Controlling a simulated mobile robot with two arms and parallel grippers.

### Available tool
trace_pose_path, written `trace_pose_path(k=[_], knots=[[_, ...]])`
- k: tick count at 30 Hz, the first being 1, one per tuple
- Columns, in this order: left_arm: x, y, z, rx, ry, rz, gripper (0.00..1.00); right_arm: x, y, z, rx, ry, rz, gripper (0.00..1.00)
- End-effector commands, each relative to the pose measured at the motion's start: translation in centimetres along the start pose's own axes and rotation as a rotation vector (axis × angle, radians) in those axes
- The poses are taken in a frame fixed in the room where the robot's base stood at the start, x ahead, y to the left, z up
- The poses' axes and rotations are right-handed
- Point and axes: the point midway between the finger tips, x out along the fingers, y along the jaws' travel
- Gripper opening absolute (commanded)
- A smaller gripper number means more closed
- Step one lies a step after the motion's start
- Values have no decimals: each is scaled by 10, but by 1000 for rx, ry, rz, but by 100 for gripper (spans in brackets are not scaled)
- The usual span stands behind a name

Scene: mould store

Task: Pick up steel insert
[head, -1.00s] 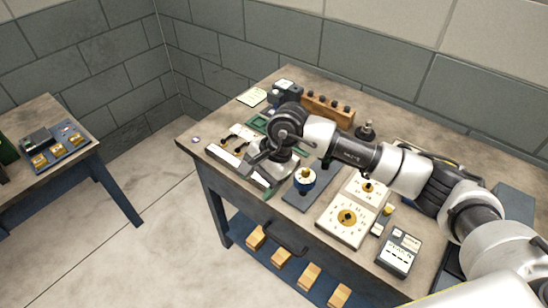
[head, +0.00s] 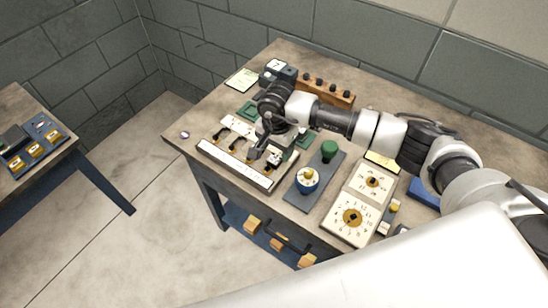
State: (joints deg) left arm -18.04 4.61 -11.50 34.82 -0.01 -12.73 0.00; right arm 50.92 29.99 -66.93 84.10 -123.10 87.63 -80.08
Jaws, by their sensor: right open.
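My right gripper (head: 259,151) is over the left part of the workbench, pointing down above a long white-topped tray with dark hook-like pieces (head: 228,153). Its fingers are dark and apart, and I see nothing held between them. A small pale metallic piece (head: 275,159) shows right beside the fingers; it may be the steel insert, but it is too small and partly covered to be sure. I cannot tell whether the fingers touch it. My left gripper is not in view.
Right of the tray stand a blue-and-white knob (head: 307,180) and a green knob (head: 329,149) on a grey plate, then dial panels (head: 352,222). Behind are a wooden rack (head: 327,91) and a dark box (head: 278,69). A small round item (head: 184,134) lies near the bench's left corner.

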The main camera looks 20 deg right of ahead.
Motion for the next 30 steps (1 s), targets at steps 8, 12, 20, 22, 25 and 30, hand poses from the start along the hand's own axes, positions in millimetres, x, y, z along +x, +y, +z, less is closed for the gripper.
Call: trace_pose_path(k=[8,12,20,22,25,30], knots=[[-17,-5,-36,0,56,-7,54,31,0,-1,0,-2,0,64],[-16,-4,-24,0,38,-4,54,33,0,-2,0,-1,-1,64],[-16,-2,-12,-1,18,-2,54,32,0,-2,0,-1,-1,38],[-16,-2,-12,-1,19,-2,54,32,0,-2,0,-1,-1,27],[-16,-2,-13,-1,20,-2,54,32,0,-2,0,-1,-1,12],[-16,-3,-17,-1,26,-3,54,31,-1,-2,0,-1,-2,1]])
